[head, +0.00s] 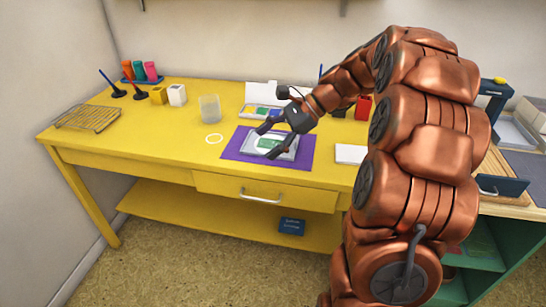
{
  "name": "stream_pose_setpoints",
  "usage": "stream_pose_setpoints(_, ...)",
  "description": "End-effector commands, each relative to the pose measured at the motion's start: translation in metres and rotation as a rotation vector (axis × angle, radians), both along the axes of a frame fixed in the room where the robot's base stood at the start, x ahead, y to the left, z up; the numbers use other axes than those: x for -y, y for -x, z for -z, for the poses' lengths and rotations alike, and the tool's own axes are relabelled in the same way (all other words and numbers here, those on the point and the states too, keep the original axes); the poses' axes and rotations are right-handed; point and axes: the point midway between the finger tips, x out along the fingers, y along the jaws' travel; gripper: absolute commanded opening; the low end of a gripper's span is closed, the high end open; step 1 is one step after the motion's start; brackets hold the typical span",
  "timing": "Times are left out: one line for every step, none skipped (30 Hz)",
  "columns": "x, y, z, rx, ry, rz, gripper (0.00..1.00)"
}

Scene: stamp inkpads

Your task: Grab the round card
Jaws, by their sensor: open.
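A small white round piece (207,139) lies flat on the yellow table, left of the purple mat. It looks like a pale ring with a yellowish middle, and it is the only flat round thing I can make out; I cannot tell for sure that it is the round card. My gripper (267,141) is open, its fingers pointing left and down over the purple mat (232,153). A light tray (291,153) with a green piece (268,143) lies under the gripper. The white round piece is left of the fingertips and apart from them.
A clear cup (209,108) stands behind the round piece. An open paint box (262,112) is behind the mat. A wire rack (90,117) and a white card stack (350,154) also lie on the yellow table (130,150). The table's front left is clear.

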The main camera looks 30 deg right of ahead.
Motion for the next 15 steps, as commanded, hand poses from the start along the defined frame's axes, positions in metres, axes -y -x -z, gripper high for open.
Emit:
stream_pose_setpoints(0.023,-0.010,0.019,-0.011,-0.042,0.066,0.75)
stream_pose_setpoints(0.035,-0.015,0.023,-0.016,-0.067,0.103,0.75)
stream_pose_setpoints(0.052,-0.021,0.029,-0.024,-0.102,0.153,0.75)
stream_pose_setpoints(0.064,-0.026,0.033,-0.028,-0.127,0.189,0.75)
stream_pose_setpoints(0.077,-0.029,0.037,-0.033,-0.151,0.224,0.75)
stream_pose_setpoints(0.094,-0.033,0.042,-0.038,-0.185,0.269,0.75)
stream_pose_setpoints(0.106,-0.036,0.046,-0.042,-0.208,0.301,0.75)
stream_pose_setpoints(0.119,-0.038,0.050,-0.045,-0.230,0.331,0.75)
stream_pose_setpoints(0.134,-0.040,0.053,-0.045,-0.257,0.368,0.75)
stream_pose_setpoints(0.144,-0.041,0.056,-0.047,-0.275,0.393,0.75)
stream_pose_setpoints(0.153,-0.042,0.059,-0.050,-0.293,0.414,0.75)
stream_pose_setpoints(0.165,-0.042,0.062,-0.053,-0.315,0.441,0.75)
stream_pose_setpoints(0.172,-0.042,0.065,-0.055,-0.328,0.457,0.75)
stream_pose_setpoints(0.178,-0.042,0.066,-0.054,-0.339,0.470,0.75)
stream_pose_setpoints(0.185,-0.042,0.066,-0.054,-0.352,0.487,0.75)
